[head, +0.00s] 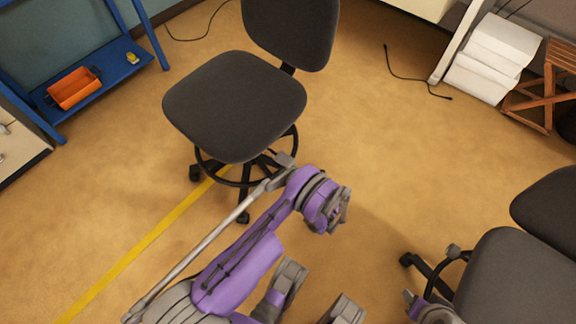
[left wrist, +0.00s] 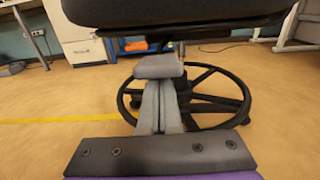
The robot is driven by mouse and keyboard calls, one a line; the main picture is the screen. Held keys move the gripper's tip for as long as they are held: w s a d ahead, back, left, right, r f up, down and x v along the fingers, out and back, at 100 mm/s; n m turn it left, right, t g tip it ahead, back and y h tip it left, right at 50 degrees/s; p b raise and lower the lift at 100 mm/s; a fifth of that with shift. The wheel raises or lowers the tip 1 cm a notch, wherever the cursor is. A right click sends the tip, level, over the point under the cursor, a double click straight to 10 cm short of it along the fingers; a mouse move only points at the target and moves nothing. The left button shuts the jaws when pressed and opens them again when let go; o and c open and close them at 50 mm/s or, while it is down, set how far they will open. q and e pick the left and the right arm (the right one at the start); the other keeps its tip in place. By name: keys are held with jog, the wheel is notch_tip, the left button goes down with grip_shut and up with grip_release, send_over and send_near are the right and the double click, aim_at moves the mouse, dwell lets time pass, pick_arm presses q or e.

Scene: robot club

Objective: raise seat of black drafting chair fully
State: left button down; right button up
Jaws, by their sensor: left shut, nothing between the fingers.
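The black drafting chair (head: 235,105) stands upright at upper centre in the head view, with its backrest (head: 290,30) behind the seat. Its round foot ring (head: 240,183) shows below the seat. In the left wrist view the seat underside (left wrist: 170,14) fills the top, and the foot ring (left wrist: 236,90) is below. My left gripper (head: 285,160) is at the front edge of the seat, low beside it. Its fingers (left wrist: 158,66) are shut and empty, pointing under the seat. They hide part of the column. Whether they touch the chair is unclear.
A second dark chair (head: 510,270) stands at lower right. A blue shelf (head: 105,75) with an orange bin (head: 75,88) is at upper left. White stacked boxes (head: 485,60) and a wooden stool (head: 545,90) are at upper right.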

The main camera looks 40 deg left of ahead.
aim_at(288, 161)
pick_arm(q)
jog(key=shift+r, duration=0.35)
jog(key=shift+r+p, duration=0.8)
jog(key=shift+r, duration=1.2)
jog(key=shift+r+p, duration=0.8)
jog(key=shift+r, duration=1.5)
jog(key=shift+f+b, duration=2.65)
jog(key=shift+f, duration=0.9)
jog(key=shift+d, duration=0.1)
